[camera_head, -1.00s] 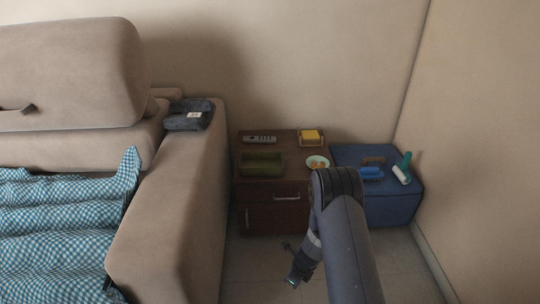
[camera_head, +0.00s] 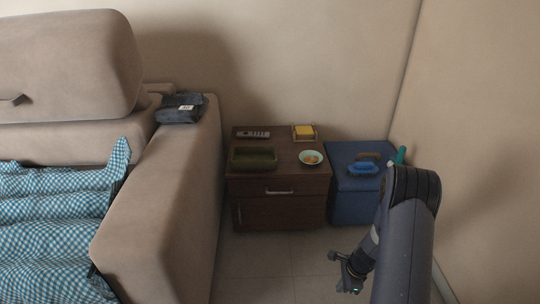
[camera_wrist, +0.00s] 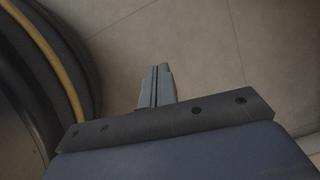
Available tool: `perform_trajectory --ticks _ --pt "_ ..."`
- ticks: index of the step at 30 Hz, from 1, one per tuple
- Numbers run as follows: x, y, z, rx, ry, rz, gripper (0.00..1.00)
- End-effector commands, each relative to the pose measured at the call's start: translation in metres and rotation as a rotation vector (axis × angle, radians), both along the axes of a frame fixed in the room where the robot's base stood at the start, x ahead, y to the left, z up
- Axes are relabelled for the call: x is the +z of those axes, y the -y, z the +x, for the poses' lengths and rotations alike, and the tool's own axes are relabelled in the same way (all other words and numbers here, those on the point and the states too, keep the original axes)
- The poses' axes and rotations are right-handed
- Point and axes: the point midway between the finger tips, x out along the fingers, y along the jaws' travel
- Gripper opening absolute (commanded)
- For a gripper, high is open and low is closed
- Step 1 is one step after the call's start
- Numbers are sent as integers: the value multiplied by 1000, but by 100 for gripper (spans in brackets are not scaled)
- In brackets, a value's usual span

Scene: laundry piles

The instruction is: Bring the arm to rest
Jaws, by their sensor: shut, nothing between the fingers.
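My gripper (camera_head: 345,275) hangs low over the floor in the head view, at the lower right, in front of the blue box. It points down and to the left, and my arm bends down to it from the right. In the wrist view, the gripper's fingers (camera_wrist: 156,88) are together with nothing between them, and bare floor tiles lie beyond them. The gripper touches no furniture that I can see.
A brown cabinet (camera_head: 280,188) holds a green tray (camera_head: 254,158), a bowl (camera_head: 311,157), a remote (camera_head: 253,134) and a yellow block (camera_head: 304,131). A blue box (camera_head: 353,206) carries brushes. A sofa (camera_head: 175,215) with checked cloth (camera_head: 55,230) stands left. The floor (camera_head: 270,265) between is clear.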

Motion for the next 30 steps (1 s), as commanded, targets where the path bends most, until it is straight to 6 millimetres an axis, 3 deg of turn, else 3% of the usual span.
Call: perform_trajectory --ticks 3,10,23,30 --pt "-1 21 -1 42 0 -1 0" --pt "0 41 -1 93 -1 -1 0" --pt "0 44 -1 103 -1 -1 0" --pt "12 35 2 145 9 -8 0"
